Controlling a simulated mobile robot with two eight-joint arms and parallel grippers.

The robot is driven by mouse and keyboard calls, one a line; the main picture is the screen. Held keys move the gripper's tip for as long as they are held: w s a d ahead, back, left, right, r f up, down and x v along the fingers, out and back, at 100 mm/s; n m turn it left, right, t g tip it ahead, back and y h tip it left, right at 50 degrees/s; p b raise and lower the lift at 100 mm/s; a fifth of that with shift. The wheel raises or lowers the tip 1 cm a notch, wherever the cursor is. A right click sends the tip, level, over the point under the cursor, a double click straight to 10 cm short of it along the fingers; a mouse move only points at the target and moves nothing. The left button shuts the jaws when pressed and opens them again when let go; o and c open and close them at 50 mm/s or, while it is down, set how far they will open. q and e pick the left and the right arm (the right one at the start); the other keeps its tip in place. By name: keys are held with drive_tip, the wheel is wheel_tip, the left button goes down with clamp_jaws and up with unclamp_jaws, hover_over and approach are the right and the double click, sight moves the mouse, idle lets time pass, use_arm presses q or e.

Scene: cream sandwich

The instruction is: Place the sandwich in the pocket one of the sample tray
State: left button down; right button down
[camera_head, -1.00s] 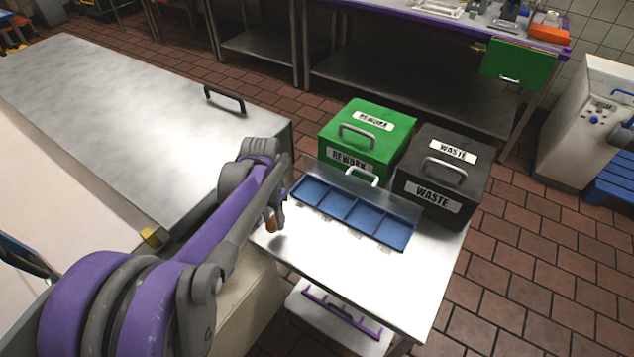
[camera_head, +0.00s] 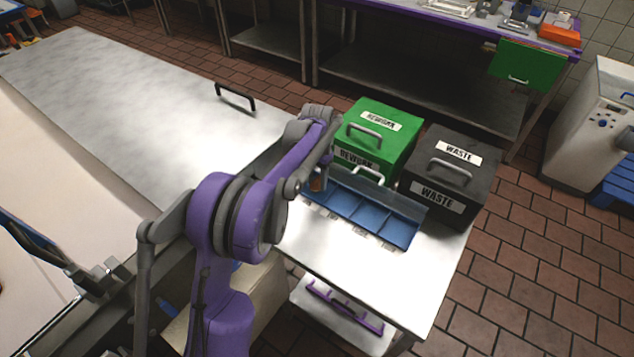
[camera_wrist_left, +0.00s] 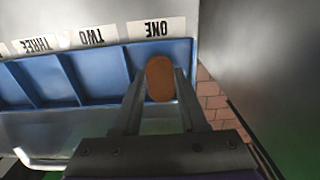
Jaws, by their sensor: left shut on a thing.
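The blue sample tray (camera_head: 401,233) lies on the steel side table, its clear lid (camera_head: 390,195) raised at the back. In the left wrist view, pocket one (camera_wrist_left: 141,53) is at the tray's right end, beside the label ONE (camera_wrist_left: 155,28). My left gripper (camera_head: 318,174) is over that end of the tray. It is shut on the brown oval sandwich (camera_wrist_left: 160,77), which also shows small in the head view (camera_head: 317,184). The sandwich overlaps pocket one in the wrist view; its height above the pocket floor is unclear. My right gripper is not in view.
The green REWORK bin (camera_head: 377,140) and black WASTE bin (camera_head: 447,175) stand close behind the tray. A large steel counter (camera_head: 130,110) with a black handle (camera_head: 235,96) is at the left. The table front (camera_head: 370,270) is clear.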

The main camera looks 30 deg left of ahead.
sight(317, 183)
use_arm(q)
drive_tip(key=shift+f, duration=0.8)
drive_tip(key=shift+f, duration=0.1)
drive_tip(key=shift+f, duration=0.15)
drive_tip(key=shift+c, duration=2.2)
unclamp_jaws()
wheel_tip(317, 183, up, 12)
drive_tip(key=s+d+r+t, duration=0.2)
drive_tip(key=s+d+r, duration=0.1)
drive_tip(key=s+d, duration=0.75)
drive_tip(key=s+d+f+t, duration=0.1)
drive_tip(key=s+d+f, duration=0.1)
drive_tip(key=s, duration=0.7)
drive_tip(key=s+d+f+t, duration=0.2)
drive_tip(key=s+f, duration=0.3)
drive_tip(key=s, duration=0.4)
drive_tip(key=shift+s+d+f+n+p, duration=0.25)
drive_tip(key=shift+d+n+p, duration=0.05)
drive_tip(key=shift+n, duration=0.1)
